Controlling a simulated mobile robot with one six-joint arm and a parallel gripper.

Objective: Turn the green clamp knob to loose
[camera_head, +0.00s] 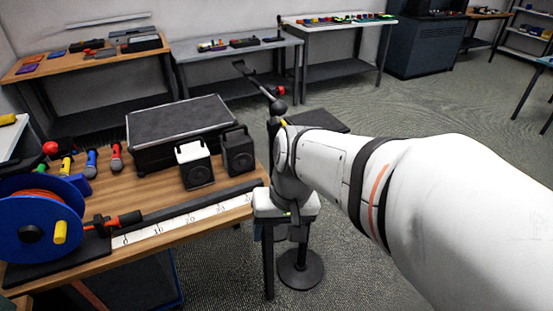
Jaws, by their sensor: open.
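I cannot make out a green clamp knob; my arm covers much of the stand where it could be. A black stand rises behind my arm, with its round base (300,269) on the floor. Its boom (257,84) tilts up to the left from a dark ball joint (278,107). A red knob (281,90) sits near that joint. My gripper (284,236) points down in front of the stand, just off the right end of the wooden table. It is open, its fingers small and dark, and I see nothing between them.
The wooden table (195,222) holds a blue cable reel (72,208), a ruler strip (180,222), a black case (180,117), two small speakers (239,152) and several coloured microphones (116,157). Workbenches line the back wall. The floor on the right is open.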

